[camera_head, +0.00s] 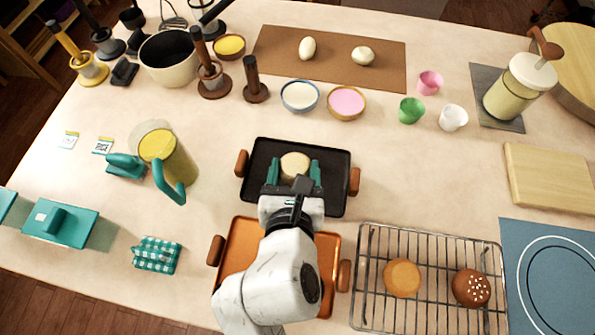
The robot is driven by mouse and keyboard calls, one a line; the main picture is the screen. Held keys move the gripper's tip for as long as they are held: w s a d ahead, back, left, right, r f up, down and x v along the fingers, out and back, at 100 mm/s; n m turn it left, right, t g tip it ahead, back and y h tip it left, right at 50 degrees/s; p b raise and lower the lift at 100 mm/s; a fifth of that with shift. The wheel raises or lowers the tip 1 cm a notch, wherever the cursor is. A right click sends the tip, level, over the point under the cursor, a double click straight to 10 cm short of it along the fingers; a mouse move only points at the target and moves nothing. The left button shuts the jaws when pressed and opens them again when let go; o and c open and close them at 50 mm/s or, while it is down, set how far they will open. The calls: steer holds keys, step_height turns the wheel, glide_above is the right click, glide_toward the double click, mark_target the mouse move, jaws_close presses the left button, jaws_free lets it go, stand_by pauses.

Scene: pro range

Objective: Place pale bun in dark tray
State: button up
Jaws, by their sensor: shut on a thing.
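The pale bun (295,165) shows between the teal fingers of my gripper (294,172), over the dark tray. My gripper is shut on the bun. The dark tray (330,200) is a black rectangle with a brown handle at each side. I cannot tell from this view whether the bun touches the tray floor. My wrist hides the front middle of the tray.
An orange tray (240,245) lies just in front, partly under my arm. A wire rack (435,295) with two buns stands at the right front. Bowls (299,97) stand behind the dark tray, and a yellow pitcher (175,165) stands to its left.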

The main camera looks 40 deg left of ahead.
steer(key=shift+w+a+f, duration=0.25)
steer(key=shift+w+f, duration=0.1)
steer(key=shift+f, duration=0.2)
steer(key=shift+w+a+f, duration=0.2)
steer(key=shift+w+f, duration=0.15)
steer(key=shift+f, duration=0.15)
steer(key=shift+w+a+f, duration=0.1)
steer(key=shift+w+f, duration=0.05)
steer(key=shift+f, duration=1.55)
steer(key=shift+f, duration=0.1)
steer(key=o, duration=1.1)
steer(key=v, duration=1.2)
